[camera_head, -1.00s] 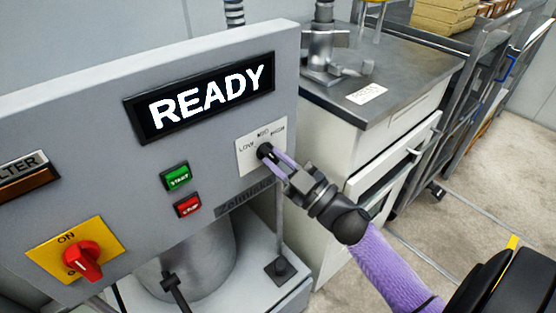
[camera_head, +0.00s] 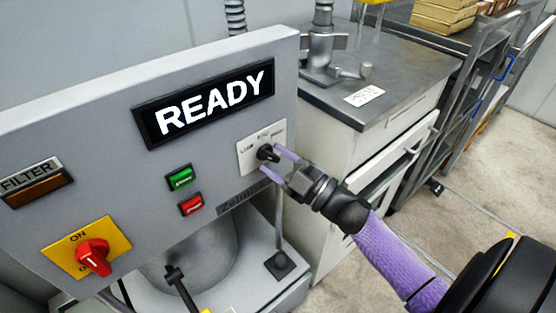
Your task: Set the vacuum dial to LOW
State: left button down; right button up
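The vacuum dial (camera_head: 266,153) is a small black knob on a white plate (camera_head: 248,165) marked LOW, MID and HIGH, at the right end of the grey panel. The knob appears turned toward the LOW side, but its exact pointing is too small to be sure. My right gripper (camera_head: 274,160) has purple fingers and reaches in from the lower right. Its fingers are spread apart, one above and one below the knob, with a gap showing between them. Whether either finger touches the knob cannot be told.
The panel carries a READY display (camera_head: 208,103), a green button (camera_head: 180,177), a red button (camera_head: 191,205) and a red ON/OFF switch (camera_head: 93,257). A metal-topped cabinet (camera_head: 420,85) stands to the right, with a wheeled rack behind it. The floor at right is clear.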

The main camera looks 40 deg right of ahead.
jog(key=shift+s, duration=0.1)
jog(key=p+v, duration=0.1)
jog(key=v, duration=0.8)
jog(key=shift+s+d, duration=0.2)
jog(key=shift+s, duration=0.1)
jog(key=shift+f, duration=0.15)
